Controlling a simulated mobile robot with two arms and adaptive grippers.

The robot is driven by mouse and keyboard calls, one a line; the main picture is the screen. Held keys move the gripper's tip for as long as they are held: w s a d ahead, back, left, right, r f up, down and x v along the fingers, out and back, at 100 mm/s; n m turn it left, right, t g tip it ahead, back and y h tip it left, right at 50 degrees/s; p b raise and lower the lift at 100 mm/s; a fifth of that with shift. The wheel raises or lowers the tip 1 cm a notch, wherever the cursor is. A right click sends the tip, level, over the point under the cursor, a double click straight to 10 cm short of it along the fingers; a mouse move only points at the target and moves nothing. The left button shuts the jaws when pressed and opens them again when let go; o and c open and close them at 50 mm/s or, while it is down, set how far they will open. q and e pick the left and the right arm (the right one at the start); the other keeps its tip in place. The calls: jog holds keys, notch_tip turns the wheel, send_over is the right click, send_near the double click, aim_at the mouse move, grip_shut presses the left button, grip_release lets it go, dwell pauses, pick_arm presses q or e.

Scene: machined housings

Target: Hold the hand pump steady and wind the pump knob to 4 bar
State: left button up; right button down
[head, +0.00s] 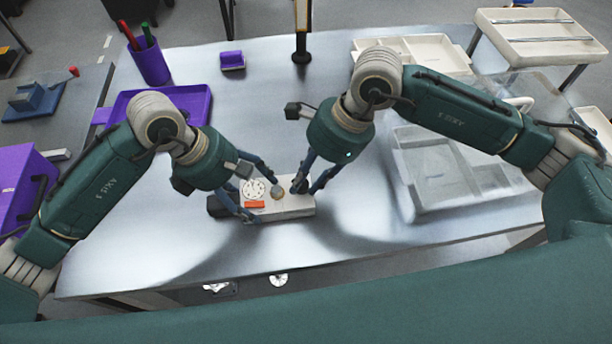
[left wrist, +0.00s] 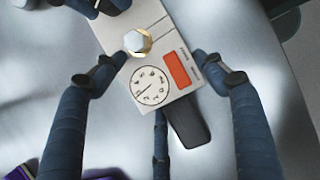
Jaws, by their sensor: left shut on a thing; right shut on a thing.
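The hand pump (head: 292,210) is a pale box lying on the metal table, with a round white gauge (head: 254,188), an orange label (head: 255,204) and a hexagonal brass-edged fitting (head: 277,192) on top. In the left wrist view the gauge (left wrist: 150,87) and fitting (left wrist: 137,40) show clearly; the reading is too small to tell. My left gripper (head: 254,194) is shut across the pump body, one finger on each long side. My right gripper (head: 305,188) comes down on the pump's right part, shut on the pump knob, which its fingers hide.
A purple tray (head: 200,104), a purple cup with pens (head: 150,64) and a small purple block (head: 232,61) are at the back left. A clear bin (head: 440,206) stands right of the pump, pale trays (head: 455,48) behind it. The table in front of the pump is clear.

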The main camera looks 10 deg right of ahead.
jog(key=m, duration=0.2)
jog(key=m+t, duration=0.1)
jog(key=m, duration=0.1)
jog(key=m+t, duration=0.1)
jog(key=m, duration=0.1)
jog(key=shift+s+a+r, duration=0.1)
jog(key=shift+s+a, duration=0.2)
jog(key=m, duration=0.2)
jog(key=m+t+h, duration=0.1)
jog(key=m, duration=0.1)
jog(key=shift+t+h, duration=0.3)
jog(key=shift+m, duration=0.4)
jog(key=c, duration=1.5)
grip_release()
jog(key=shift+s, duration=0.1)
jog(key=shift+o, duration=0.2)
jog(key=shift+d, duration=0.1)
jog(key=v, duration=1.2)
jog(key=shift+s, duration=0.1)
